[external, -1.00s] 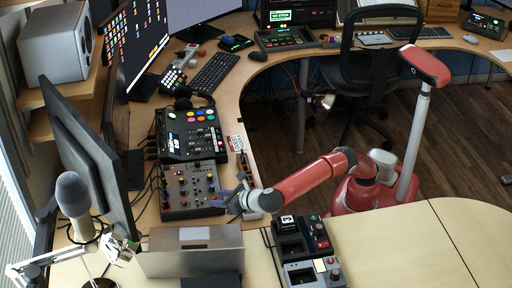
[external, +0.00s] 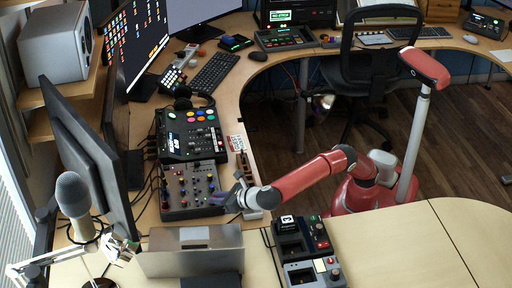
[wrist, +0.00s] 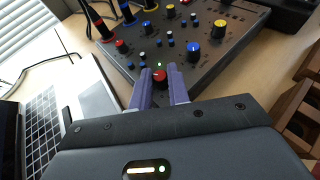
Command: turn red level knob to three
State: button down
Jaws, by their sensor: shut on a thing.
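The red level knob (wrist: 159,76) sits near the front edge of the grey mixer panel, between the two purple fingers of my gripper (wrist: 160,82) in the wrist view. The fingers are closed against its sides. A small green light shows just beyond the knob. In the external view the mixer (external: 188,190) lies on the desk, and my gripper (external: 222,199) reaches its lower right corner from the right. The red knob is too small to make out there. I cannot read the knob's pointer or any number marks.
Blue (wrist: 193,49), yellow and other red knobs stand on the panel beyond my gripper. An open laptop (external: 190,250) lies close in front of the mixer. A black pad controller (external: 190,132) is behind it. A wooden rack (wrist: 299,110) stands at the right in the wrist view.

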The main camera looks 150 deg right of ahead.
jog(key=shift+s+d+f+n+t+b, duration=0.1)
jog(key=shift+s+n+t+b, duration=0.05)
jog(key=shift+n+t+b, duration=0.4)
jog(key=shift+s+d+f+n+t+b, duration=0.1)
jog(key=shift+n+t+b, duration=0.3)
jog(key=shift+t, duration=0.25)
jog(key=shift+r+n+t+y, duration=0.2)
jog(key=shift+n+t+y, duration=0.3)
jog(key=shift+n+t, duration=0.4)
jog(key=shift+a+n+t, duration=0.15)
jog(key=shift+n+t, duration=0.1)
jog(key=shift+t, duration=0.05)
jog(key=c, duration=1.3)
grip_release()
jog(key=shift+c, duration=0.2)
jog(key=v, duration=0.7)
jog(key=shift+s+a+r+b, duration=0.2)
jog(key=shift+r+b, duration=0.05)
jog(key=shift+b, duration=0.2)
